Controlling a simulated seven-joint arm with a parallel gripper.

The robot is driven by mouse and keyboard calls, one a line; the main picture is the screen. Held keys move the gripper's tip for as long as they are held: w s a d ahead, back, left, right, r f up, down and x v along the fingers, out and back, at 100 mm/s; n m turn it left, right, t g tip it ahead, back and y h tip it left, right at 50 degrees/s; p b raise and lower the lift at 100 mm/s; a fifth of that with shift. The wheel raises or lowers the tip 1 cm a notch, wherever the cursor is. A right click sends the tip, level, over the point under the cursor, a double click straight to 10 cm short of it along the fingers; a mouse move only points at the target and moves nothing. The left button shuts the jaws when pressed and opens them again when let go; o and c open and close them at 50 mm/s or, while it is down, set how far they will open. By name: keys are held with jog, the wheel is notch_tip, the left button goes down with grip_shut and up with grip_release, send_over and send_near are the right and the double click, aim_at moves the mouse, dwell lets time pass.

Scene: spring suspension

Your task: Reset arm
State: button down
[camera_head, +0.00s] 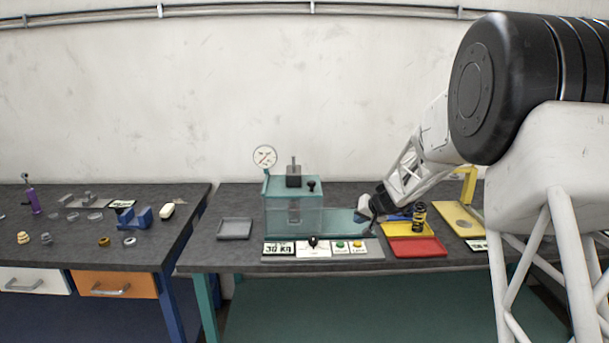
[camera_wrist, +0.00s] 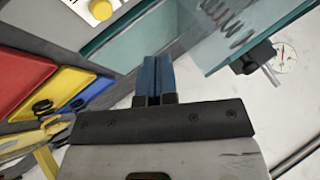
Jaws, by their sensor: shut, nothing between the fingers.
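My gripper (camera_head: 370,211) is shut and empty. In the head view it hangs between the glass-walled test chamber (camera_head: 280,216) and the coloured trays, above the right table. Its blue fingers (camera_wrist: 151,75) lie together in the wrist view. The chamber has a teal top, and a coil spring (camera_wrist: 226,22) shows through its glass in the wrist view. A round gauge (camera_head: 265,157) stands above the chamber, and it also shows in the wrist view (camera_wrist: 283,60).
A control panel (camera_head: 284,252) with a display, knob and buttons lies in front of the chamber. A grey tray (camera_head: 235,229) is left. A second table (camera_head: 70,255) holds small parts.

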jog(key=s+a+r+g, duration=0.15)
jog(key=s+r, duration=0.25)
jog(key=s, duration=0.5)
jog(key=s+a+r+n+h, duration=0.1)
jog(key=s+a+r, duration=0.1)
jog(key=s+r, duration=0.5)
jog(key=s+a+r+g, duration=0.1)
jog(key=s+a+r, duration=0.1)
jog(key=s, duration=0.9)
jog(key=s+d+g+h, duration=0.1)
jog(key=s+h, duration=0.1)
jog(key=s, duration=1.3)
jog(key=s+d+f+g+h, duration=0.1)
jog(key=s+d+h, duration=0.1)
jog(key=s, duration=1.3)
jog(key=shift+s+h, duration=0.3)
